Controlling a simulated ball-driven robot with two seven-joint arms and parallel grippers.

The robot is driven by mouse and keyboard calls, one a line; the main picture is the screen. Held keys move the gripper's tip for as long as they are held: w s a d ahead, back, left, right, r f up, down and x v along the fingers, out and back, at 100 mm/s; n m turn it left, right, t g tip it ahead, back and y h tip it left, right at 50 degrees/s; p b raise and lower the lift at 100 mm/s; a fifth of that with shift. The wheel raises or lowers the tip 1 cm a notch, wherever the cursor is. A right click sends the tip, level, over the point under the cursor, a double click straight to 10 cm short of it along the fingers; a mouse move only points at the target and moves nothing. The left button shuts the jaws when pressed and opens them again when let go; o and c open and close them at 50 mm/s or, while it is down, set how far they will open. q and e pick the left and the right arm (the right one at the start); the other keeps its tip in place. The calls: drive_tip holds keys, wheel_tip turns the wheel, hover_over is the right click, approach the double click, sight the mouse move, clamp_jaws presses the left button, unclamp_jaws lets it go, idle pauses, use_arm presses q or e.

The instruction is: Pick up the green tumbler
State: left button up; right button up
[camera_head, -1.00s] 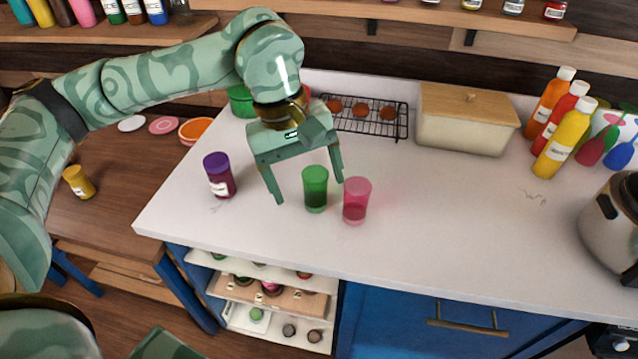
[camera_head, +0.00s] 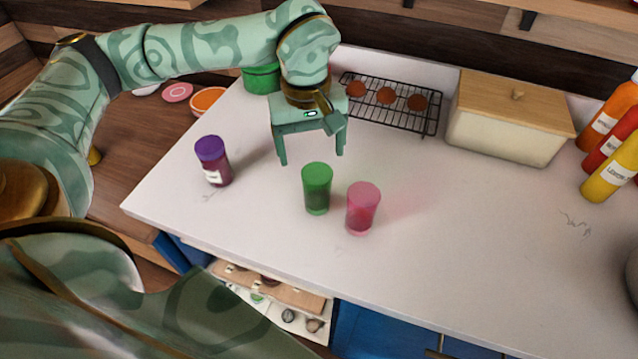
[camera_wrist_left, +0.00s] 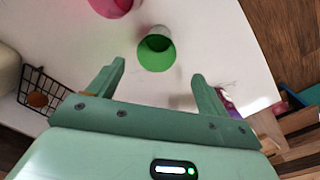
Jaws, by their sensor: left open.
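The green tumbler (camera_head: 317,187) stands upright on the white counter, just left of a pink tumbler (camera_head: 362,208). My left gripper (camera_head: 312,158) is open and empty, behind and above the green tumbler in the head view, with its fingers pointing down. In the left wrist view the green tumbler (camera_wrist_left: 156,54) is seen from above, beyond the fingertips and between their lines. The pink tumbler (camera_wrist_left: 112,6) is cut by the top edge there. The left gripper (camera_wrist_left: 158,80) touches neither tumbler. My right gripper does not show.
A purple-lidded jar (camera_head: 213,162) stands left of the tumblers. A wire rack (camera_head: 395,112) with round orange-brown items and a lidded bin (camera_head: 505,125) stand behind. Sauce bottles (camera_head: 610,150) are at the right edge. The counter right of the pink tumbler is clear.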

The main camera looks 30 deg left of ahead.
sight(317, 173)
use_arm(q)
wheel_tip(317, 173, down, 2)
drive_tip(key=shift+w+f, duration=0.1)
drive_tip(key=f, duration=0.1)
drive_tip(key=f+b, duration=0.1)
drive_tip(key=f, duration=0.1)
drive_tip(key=d+f, duration=0.1)
drive_tip(key=f, duration=0.1)
drive_tip(key=shift+w+f, duration=0.1)
drive_tip(key=c, duration=1.1)
